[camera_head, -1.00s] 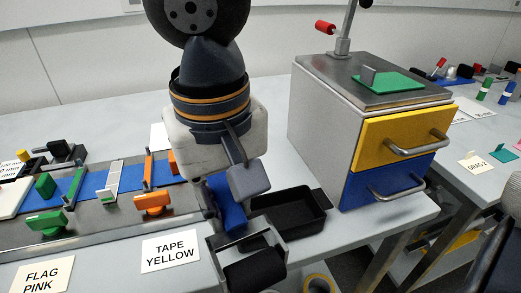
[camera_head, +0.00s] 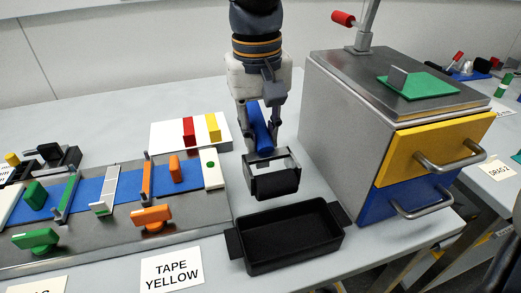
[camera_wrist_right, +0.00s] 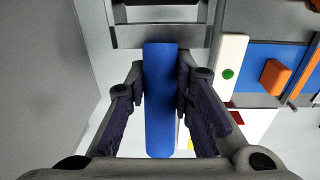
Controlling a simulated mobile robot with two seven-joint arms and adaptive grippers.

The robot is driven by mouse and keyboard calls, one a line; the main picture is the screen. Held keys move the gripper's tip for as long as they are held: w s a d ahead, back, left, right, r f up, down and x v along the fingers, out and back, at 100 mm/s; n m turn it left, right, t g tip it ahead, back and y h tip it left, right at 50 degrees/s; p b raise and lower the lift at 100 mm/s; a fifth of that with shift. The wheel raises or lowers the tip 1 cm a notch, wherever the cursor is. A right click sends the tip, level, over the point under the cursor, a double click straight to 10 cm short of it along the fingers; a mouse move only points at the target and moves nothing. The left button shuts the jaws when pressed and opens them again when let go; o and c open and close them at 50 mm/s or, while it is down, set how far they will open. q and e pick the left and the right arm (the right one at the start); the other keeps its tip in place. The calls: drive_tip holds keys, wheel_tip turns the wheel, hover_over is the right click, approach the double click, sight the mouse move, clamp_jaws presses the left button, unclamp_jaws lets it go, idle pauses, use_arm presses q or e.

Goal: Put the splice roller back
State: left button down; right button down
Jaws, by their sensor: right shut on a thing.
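The splice roller has a blue handle, a metal frame and a black roller (camera_head: 274,184). My right gripper (camera_head: 262,140) is shut on the blue handle, pointing down, with the black roller end toward the front. In the right wrist view the blue handle (camera_wrist_right: 160,100) lies between the two fingers (camera_wrist_right: 160,105), and the metal frame (camera_wrist_right: 160,36) shows at the top. A black open tray (camera_head: 247,262) with side lugs is on the table in front of the roller and looks empty. The roller appears behind the tray, not in it; its height above the table is hard to tell. My left gripper is not in view.
A drawer cabinet (camera_head: 335,140) with yellow and blue drawers stands close to the right of the gripper. A grey fixture with a blue strip (camera_head: 90,190) and orange and green clamps lies to the left. A TAPE YELLOW card (camera_head: 172,272) lies left of the tray.

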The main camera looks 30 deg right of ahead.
sight(258, 122)
drive_tip(key=f, duration=0.1)
drive_tip(key=w+f, duration=0.1)
drive_tip(key=f, duration=0.1)
drive_tip(key=d+f, duration=0.1)
drive_tip(key=shift+w+f, duration=0.3)
drive_tip(key=shift+f, duration=0.1)
drive_tip(key=shift+a+f, duration=0.1)
drive_tip(key=shift+f, duration=0.1)
drive_tip(key=c, duration=1.4)
unclamp_jaws()
drive_tip(key=r, duration=1)
drive_tip(key=shift+s+a+r, duration=0.15)
drive_tip(key=shift+a, duration=0.15)
drive_tip(key=shift+s+a+r, duration=0.1)
drive_tip(key=shift+a+r, duration=0.05)
drive_tip(key=shift+r, duration=0.8)
